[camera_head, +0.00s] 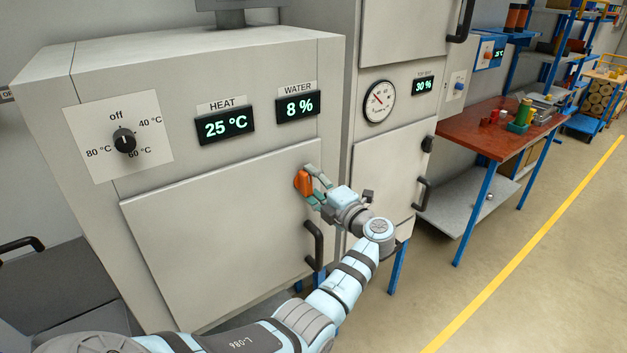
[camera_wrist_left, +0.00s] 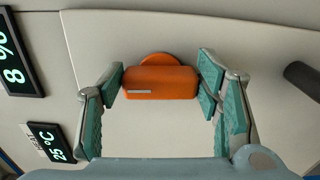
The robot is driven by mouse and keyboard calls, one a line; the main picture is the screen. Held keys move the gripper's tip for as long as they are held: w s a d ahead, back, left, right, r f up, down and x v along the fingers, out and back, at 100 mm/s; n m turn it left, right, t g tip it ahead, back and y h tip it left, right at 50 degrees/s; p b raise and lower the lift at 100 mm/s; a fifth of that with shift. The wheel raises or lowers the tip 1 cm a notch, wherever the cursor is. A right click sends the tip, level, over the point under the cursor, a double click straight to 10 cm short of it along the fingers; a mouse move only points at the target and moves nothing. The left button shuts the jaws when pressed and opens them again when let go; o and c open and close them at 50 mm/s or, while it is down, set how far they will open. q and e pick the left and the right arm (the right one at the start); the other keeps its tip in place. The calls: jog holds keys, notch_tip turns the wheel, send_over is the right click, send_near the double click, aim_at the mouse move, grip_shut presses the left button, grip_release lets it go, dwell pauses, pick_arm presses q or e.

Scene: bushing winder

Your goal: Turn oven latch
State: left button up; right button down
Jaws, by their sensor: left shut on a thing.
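The orange oven latch (camera_head: 302,182) sits at the upper right edge of the closed oven door (camera_head: 220,235). It also shows in the left wrist view (camera_wrist_left: 160,76), as a short bar on a round orange base. The bar lies across the picture there. My left gripper (camera_head: 313,186) is shut on the latch, with one teal finger at each end of the bar, as the left wrist view (camera_wrist_left: 161,86) shows. The black door handle (camera_head: 314,245) is below the latch. My right gripper is in neither view.
The oven front has a temperature knob (camera_head: 124,140), a heat display (camera_head: 225,124) reading 25 °C and a water display (camera_head: 297,106) reading 8 %. A second cabinet with a round gauge (camera_head: 380,101) stands to the right. A red-topped table (camera_head: 490,135) is beyond it.

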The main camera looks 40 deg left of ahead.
pick_arm(q)
jog(key=shift+m, duration=0.5)
jog(key=o, duration=1.2)
jog(key=shift+a, duration=0.1)
jog(key=shift+c, duration=0.2)
jog(key=v, duration=1.2)
jog(key=shift+a+f, duration=0.1)
